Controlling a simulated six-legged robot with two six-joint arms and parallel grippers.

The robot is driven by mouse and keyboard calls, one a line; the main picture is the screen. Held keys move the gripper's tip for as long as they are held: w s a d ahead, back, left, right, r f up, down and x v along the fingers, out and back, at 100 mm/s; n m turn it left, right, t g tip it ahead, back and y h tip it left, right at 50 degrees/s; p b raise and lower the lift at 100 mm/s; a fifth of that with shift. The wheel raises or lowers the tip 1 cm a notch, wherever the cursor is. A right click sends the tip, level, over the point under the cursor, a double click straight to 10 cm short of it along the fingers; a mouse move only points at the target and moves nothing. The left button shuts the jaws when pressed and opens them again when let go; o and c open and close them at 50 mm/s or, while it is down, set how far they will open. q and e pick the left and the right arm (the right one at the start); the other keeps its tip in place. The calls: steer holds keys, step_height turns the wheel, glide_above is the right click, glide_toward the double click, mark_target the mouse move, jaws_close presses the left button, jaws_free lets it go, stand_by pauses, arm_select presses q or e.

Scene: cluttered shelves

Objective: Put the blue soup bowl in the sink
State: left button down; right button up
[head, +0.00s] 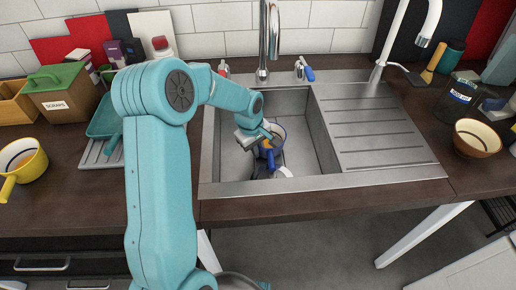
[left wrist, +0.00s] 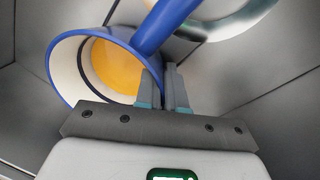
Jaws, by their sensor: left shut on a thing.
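The blue soup bowl (head: 279,134) is inside the metal sink basin (head: 232,160), tilted on its side. It has a blue rim, a cream inner wall, an orange inside and a thick blue handle. In the left wrist view the bowl (left wrist: 68,62) opens toward the camera. My left gripper (head: 266,136) reaches down into the basin and is shut on the bowl at its rim near the handle; its fingers also show in the left wrist view (left wrist: 165,88). I cannot tell whether the bowl touches the basin floor. My right gripper is out of view.
A pale round item (head: 284,172) lies in the basin near its front wall, close to the bowl. The tap (head: 269,40) rises behind the basin. The ribbed drainboard (head: 375,130) at right is clear. A yellow pot (head: 22,162) and a brown bowl (head: 476,138) stand on the counter.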

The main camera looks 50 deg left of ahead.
arm_select(q)
steer(key=shift+r, duration=0.15)
steer(key=c, duration=1.7)
jaws_free()
steer(key=shift+f, duration=0.25)
steer(key=o, duration=0.5)
steer(key=shift+c, duration=0.2)
steer(key=shift+r, duration=0.1)
steer(key=shift+r, duration=0.2)
step_height(320, 180, up, 12)
steer(key=s+p, duration=0.1)
steer(key=s, duration=0.1)
steer(key=shift+a+f, duration=0.15)
steer(key=shift+f, duration=0.05)
